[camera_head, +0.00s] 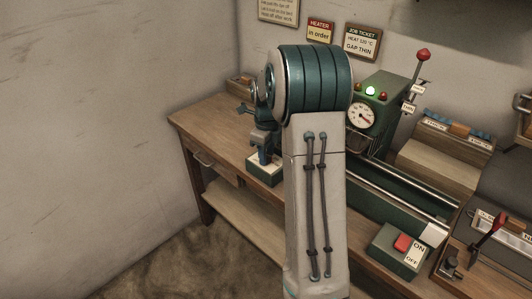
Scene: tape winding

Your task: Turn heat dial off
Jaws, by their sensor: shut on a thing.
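My gripper (264,156) points down at the left of the bench, partly hidden by my own arm. Its blue fingers are shut on the heat dial, whose knob is too covered to make out. The dial sits on a small box with a pale top plate (254,171). I cannot read the setting. A round gauge (361,116) with a red needle is on the green machine (385,98).
The wooden bench (205,116) runs along the wall. A red-knobbed lever (423,55) stands at the machine's right. A red ON/OFF switch (402,243) is at the front right, near another red-handled lever (499,220). A wooden box (240,86) is at the back left.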

